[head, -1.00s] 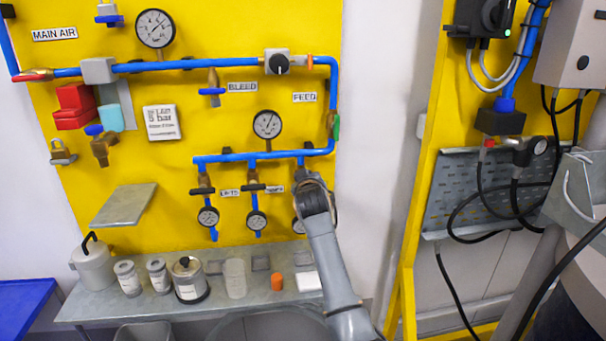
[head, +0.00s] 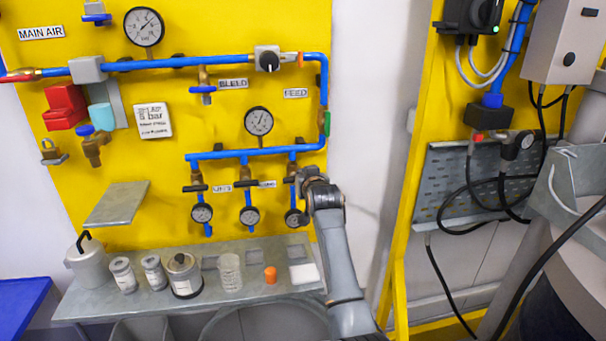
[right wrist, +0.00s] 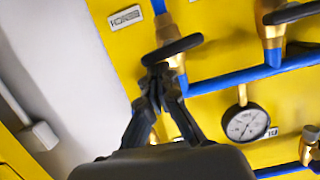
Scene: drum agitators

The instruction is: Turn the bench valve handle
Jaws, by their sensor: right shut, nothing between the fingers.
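Several brass valves with black handles sit on blue drop pipes on the yellow board. The rightmost black handle (head: 290,180) is beside my right gripper (head: 307,176), which partly covers this valve. In the right wrist view, my right gripper (right wrist: 160,74) is shut and empty, with its fingertips at the near black handle (right wrist: 172,50). I cannot tell whether they touch it. A small label (right wrist: 125,18) is beside that valve, but I cannot read it surely. My left gripper is not in view.
A neighbouring black handle (right wrist: 292,12) and a small gauge (right wrist: 245,122) are close to the gripper. Below, a grey shelf (head: 100,302) holds jars, a beaker and an orange piece (head: 270,274). A yellow post (head: 410,200) stands to the right.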

